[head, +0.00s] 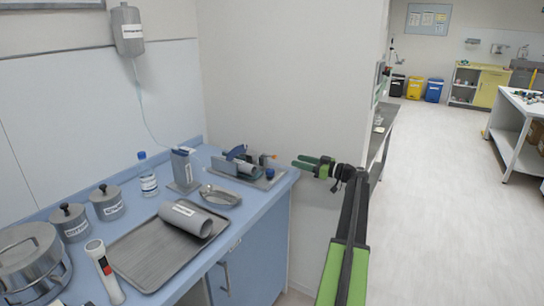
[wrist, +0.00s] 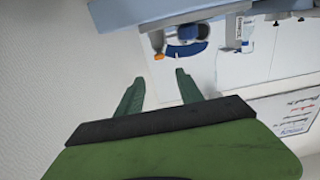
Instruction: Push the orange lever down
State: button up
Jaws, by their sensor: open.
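The orange lever (head: 268,156) is a small orange-tipped part on a clamp-like device (head: 240,162) with a blue part and a grey cylinder, at the far right corner of the blue counter. My gripper (head: 301,161) is open and empty, just right of the device and apart from it, beyond the counter's edge. In the wrist view the orange tip (wrist: 158,57) shows ahead of the gap between my open fingers (wrist: 159,76), beside the blue curved part (wrist: 186,51). Most of the lever's shaft is too small to make out.
The blue counter (head: 264,206) also holds a metal tray (head: 135,262) with a grey cylinder (head: 186,217), a kidney dish (head: 220,196), a bottle (head: 148,178), lidded pots and a grey holder (head: 184,170). A wall stands behind the counter. Open floor lies to the right.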

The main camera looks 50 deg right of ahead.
aim_at(275, 156)
jog(key=x, duration=1.2)
jog(key=shift+w+a, duration=0.1)
jog(key=shift+w, duration=0.3)
grip_shut()
